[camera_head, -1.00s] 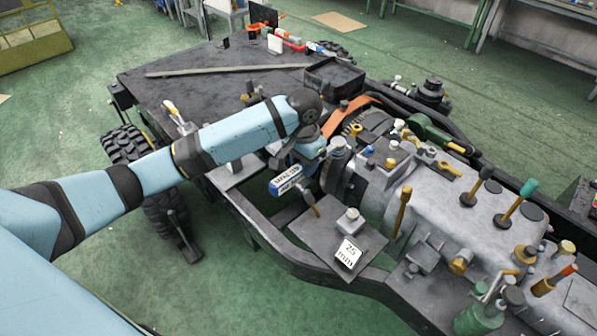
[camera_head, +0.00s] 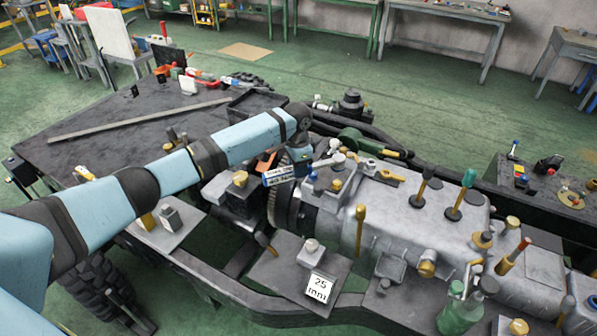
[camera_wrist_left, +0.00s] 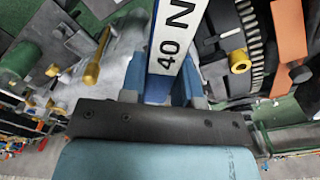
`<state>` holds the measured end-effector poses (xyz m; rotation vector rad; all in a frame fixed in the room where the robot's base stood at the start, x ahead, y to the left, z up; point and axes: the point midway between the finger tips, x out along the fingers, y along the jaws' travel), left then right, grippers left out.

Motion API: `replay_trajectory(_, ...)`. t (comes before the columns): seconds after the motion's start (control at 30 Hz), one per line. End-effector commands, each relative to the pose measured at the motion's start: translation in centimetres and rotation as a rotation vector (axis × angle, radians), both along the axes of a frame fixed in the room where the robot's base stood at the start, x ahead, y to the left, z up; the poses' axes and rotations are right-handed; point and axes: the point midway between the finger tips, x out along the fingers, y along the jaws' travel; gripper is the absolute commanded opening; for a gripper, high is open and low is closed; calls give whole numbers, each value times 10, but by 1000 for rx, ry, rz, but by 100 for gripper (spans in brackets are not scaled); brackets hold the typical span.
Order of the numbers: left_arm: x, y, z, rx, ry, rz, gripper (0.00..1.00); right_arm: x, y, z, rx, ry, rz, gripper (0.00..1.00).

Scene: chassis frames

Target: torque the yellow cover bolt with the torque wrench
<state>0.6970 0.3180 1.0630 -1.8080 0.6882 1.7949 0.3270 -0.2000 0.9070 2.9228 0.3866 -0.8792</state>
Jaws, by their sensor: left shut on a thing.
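My left gripper (camera_head: 298,166) is shut on the torque wrench, whose white label (camera_head: 286,174) faces the head camera above the front of the grey gearbox. In the left wrist view the label reading "40 N" (camera_wrist_left: 178,38) stands between the blue fingers. The wrench's working end cannot be made out. Several yellow parts sit on the gearbox (camera_head: 400,225): a tall yellow rod (camera_head: 360,215), a round yellow plug (camera_head: 427,264) and a flat yellow piece (camera_head: 390,176). A yellow bolt-like part (camera_wrist_left: 92,71) shows left in the wrist view. I cannot tell which is the cover bolt. My right gripper is out of view.
The black chassis rail (camera_head: 260,305) runs along the front. A plate with a "25 mm" tag (camera_head: 318,287) lies beside the gearbox. A dark flat deck (camera_head: 95,150) lies at the back left.

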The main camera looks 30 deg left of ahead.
Motion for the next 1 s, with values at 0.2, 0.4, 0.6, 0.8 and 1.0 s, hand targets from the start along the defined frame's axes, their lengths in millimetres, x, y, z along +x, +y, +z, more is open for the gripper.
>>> replay_trajectory(0.2, 3, 1, -7, 0, -3, -11, 0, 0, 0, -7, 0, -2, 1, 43)
replay_trajectory(0.4, 3, 1, -26, 0, -4, -11, 0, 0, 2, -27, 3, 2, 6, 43)
replay_trajectory(0.6, 3, 1, -44, 0, -4, -10, 0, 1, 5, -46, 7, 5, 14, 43)
replay_trajectory(0.8, -2, -8, -47, -2, -5, 54, 0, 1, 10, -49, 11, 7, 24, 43)
replay_trajectory(1.0, -13, -23, -48, -1, -3, 200, 0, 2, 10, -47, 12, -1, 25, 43)
